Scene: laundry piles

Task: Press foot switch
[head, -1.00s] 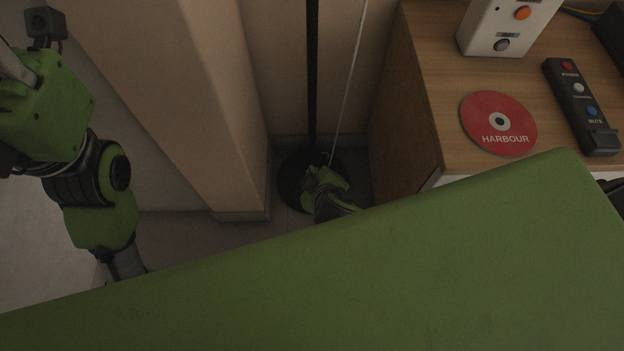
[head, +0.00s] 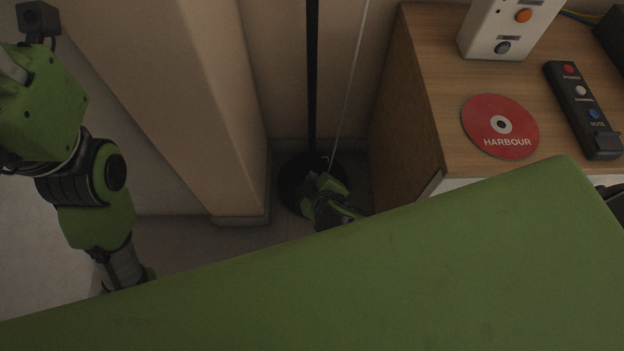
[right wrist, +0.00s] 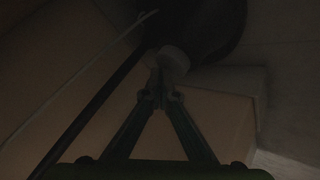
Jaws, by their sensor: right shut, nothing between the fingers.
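A black round base (head: 294,178) with a thin black pole (head: 312,80) stands on the floor in the corner between the wall and the cabinet. My right gripper (head: 318,180) is over this base, partly hidden behind my own green body part. In the dark right wrist view its fingers (right wrist: 160,95) are shut with nothing between them. A small grey rounded piece, possibly the foot switch (right wrist: 174,58), shows just beyond the fingertips against the dark base (right wrist: 212,28). I cannot tell whether the fingertips touch it. My left arm is at the left; its gripper is not visible.
A wooden cabinet (head: 425,100) at the right bears a red disc (head: 502,142), a black remote (head: 575,95) and a white box with buttons (head: 485,35). A wall pillar (head: 215,110) stands left of the pole. A thin white cord (head: 350,85) hangs beside the pole.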

